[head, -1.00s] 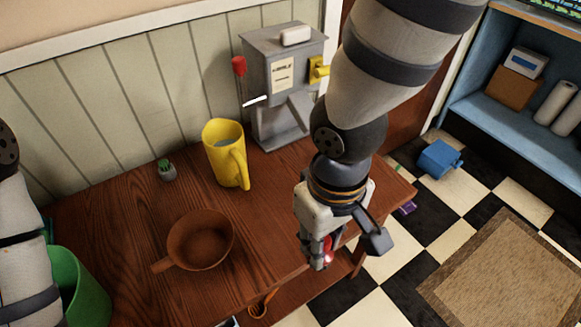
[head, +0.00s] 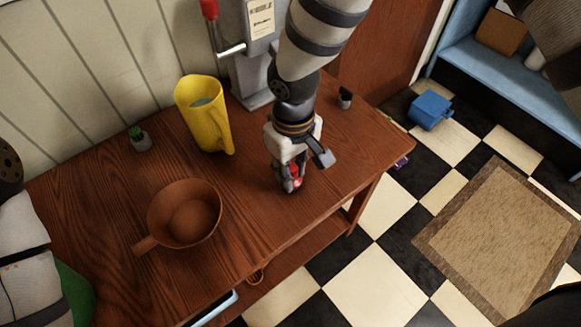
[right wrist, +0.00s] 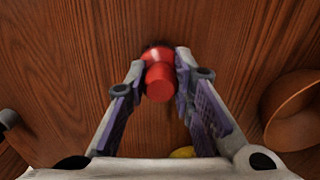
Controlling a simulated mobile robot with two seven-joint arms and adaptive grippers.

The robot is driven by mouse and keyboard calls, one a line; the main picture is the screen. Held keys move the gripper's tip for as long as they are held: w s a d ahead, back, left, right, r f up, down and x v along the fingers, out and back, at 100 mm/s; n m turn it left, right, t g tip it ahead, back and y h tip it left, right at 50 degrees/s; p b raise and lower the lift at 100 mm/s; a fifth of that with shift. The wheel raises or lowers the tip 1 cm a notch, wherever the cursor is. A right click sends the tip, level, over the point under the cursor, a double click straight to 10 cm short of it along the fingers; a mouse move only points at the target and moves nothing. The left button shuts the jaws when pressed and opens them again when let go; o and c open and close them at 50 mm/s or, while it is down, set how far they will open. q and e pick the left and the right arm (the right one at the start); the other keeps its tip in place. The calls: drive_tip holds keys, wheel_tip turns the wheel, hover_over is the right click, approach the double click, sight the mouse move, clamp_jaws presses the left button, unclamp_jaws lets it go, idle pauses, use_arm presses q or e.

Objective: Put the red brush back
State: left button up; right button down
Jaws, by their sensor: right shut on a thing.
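My right gripper (head: 291,184) is shut on the red brush (head: 297,182) over the right part of the wooden table (head: 110,215), near its front edge. In the right wrist view the brush's red handle (right wrist: 158,80) sits between the two fingers (right wrist: 159,64) and points toward the camera. Its far end is dark and blurred, close to the tabletop; I cannot tell whether it touches. My left arm shows at the left edge, but its gripper is out of view.
A brown cup (head: 184,215) and a yellow pitcher (head: 203,118) stand left of my right gripper. A small potted cactus (head: 140,139) is farther left. A grey machine (head: 252,75) and a small dark object (head: 346,98) are behind. Tabletop around the brush is clear.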

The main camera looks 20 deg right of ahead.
drive_tip(key=shift+f, duration=0.15)
drive_tip(key=shift+f, duration=0.15)
drive_tip(key=c, duration=1.4)
unclamp_jaws()
drive_tip(key=shift+o, duration=0.2)
